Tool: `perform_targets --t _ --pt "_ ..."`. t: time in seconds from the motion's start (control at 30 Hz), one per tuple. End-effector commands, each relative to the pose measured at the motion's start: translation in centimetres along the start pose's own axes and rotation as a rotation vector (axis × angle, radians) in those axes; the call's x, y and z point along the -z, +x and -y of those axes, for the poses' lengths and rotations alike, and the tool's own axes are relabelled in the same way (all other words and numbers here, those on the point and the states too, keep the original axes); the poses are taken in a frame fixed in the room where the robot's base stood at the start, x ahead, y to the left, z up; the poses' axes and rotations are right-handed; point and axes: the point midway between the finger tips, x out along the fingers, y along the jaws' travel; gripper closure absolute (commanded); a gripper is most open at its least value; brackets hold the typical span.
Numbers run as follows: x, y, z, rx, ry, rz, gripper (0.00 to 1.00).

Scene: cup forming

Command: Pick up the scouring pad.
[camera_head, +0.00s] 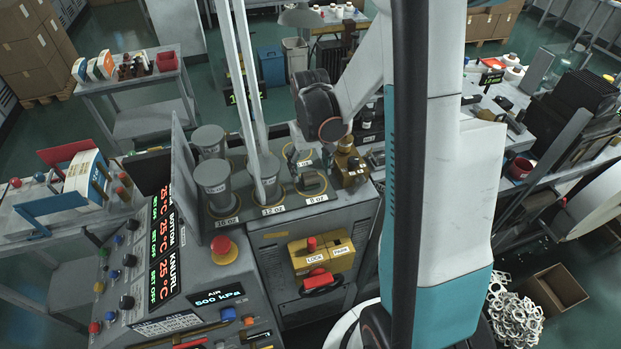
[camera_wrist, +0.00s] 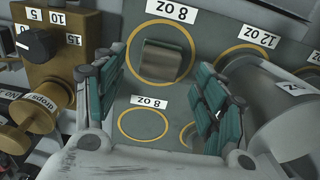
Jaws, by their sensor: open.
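A small grey-brown curved pad (camera_wrist: 162,60), which looks like the scouring pad, lies in the upper yellow ring labelled 8 oz in the wrist view. In the head view a dark piece (camera_head: 312,183) shows at the 8 oz spot on the machine top; it appears to be the same pad. My gripper (camera_wrist: 163,86) is open and empty, with its green-padded fingers spread left and right. The pad lies beyond the fingertips, roughly between them in the picture, apart from both. In the head view my arm and wrist hang over the machine top, and the fingers are hard to make out.
A grey cylinder (camera_wrist: 290,110) stands close to the right finger. A brass fitting with a dial (camera_wrist: 50,65) is at the left. In the head view, grey cylinders (camera_head: 214,185) stand left of the 8 oz spot, beside pale upright columns (camera_head: 248,90). A control panel (camera_head: 165,280) is at front left.

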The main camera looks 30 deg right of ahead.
Motion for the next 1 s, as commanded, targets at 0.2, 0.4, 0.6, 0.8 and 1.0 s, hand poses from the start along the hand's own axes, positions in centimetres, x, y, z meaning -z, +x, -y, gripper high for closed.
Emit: perform_targets --t 0.2,0.4,0.6,0.8,1.0 --pt "-0.2 2.5 0.0 0.000 0.000 0.000 0.35" --pt "-0.2 3.4 0.0 0.000 0.000 0.000 0.35" --pt "-0.2 3.4 0.0 0.000 0.000 0.000 0.35" --pt "-0.2 3.4 0.0 0.000 0.000 0.000 0.80" --pt "-0.2 3.4 0.0 0.000 0.000 0.000 0.82"
